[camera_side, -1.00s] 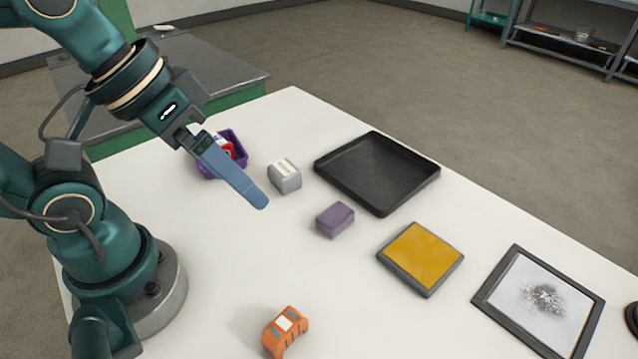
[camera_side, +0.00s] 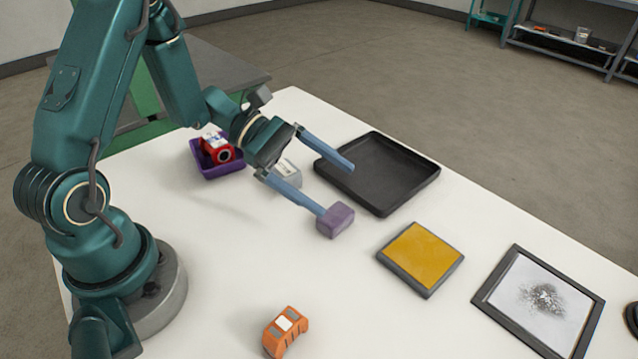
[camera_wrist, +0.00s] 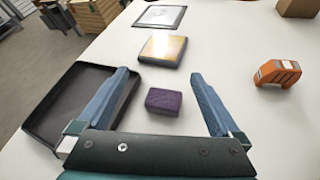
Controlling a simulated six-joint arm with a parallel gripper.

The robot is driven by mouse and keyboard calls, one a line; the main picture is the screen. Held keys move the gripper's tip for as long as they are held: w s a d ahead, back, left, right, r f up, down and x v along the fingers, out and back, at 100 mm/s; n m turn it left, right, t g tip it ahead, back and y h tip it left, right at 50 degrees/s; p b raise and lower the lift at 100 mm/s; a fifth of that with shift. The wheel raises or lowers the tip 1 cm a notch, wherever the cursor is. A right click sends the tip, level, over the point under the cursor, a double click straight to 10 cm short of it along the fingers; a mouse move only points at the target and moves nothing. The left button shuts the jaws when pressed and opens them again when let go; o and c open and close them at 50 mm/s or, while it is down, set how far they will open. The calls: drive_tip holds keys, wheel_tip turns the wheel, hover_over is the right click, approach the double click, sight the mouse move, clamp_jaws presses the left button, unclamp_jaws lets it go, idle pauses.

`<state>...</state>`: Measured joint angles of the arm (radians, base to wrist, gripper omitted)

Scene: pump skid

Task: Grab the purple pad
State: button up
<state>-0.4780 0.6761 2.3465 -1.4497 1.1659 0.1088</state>
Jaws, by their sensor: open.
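The purple pad (camera_side: 335,220) is a small block lying on the white table, left of the yellow-topped pad. In the wrist view the purple pad (camera_wrist: 164,101) lies between my two blue fingers, closer to the left one, with space on both sides. My gripper (camera_side: 336,190) is open and empty, its fingers spread wide and pointing at the pad. In the side view one fingertip overlaps the pad's left edge; I cannot tell there whether it touches. In the wrist view my gripper (camera_wrist: 160,82) shows no contact with the pad.
A black tray (camera_side: 428,183) lies behind the pad, close to one finger. A grey block (camera_side: 289,172) is partly hidden behind my gripper. The yellow-topped pad (camera_side: 422,255), a framed white panel (camera_side: 515,285), an orange part (camera_side: 284,332) and a purple bin (camera_side: 222,172) with a red item stand around.

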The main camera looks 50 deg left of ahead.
sight(330, 212)
drive_tip(key=f+n, duration=0.1)
drive_tip(key=a+f+n, duration=0.1)
drive_tip(key=f, duration=0.1)
drive_tip(key=s+a+f+n+t, duration=0.1)
drive_tip(key=f, duration=0.1)
drive_tip(key=shift+a, duration=0.1)
drive_tip(key=shift+x, duration=2.5)
drive_tip(key=shift+f, duration=0.1)
drive_tip(key=shift+c, duration=0.3)
drive_tip(key=c, duration=1)
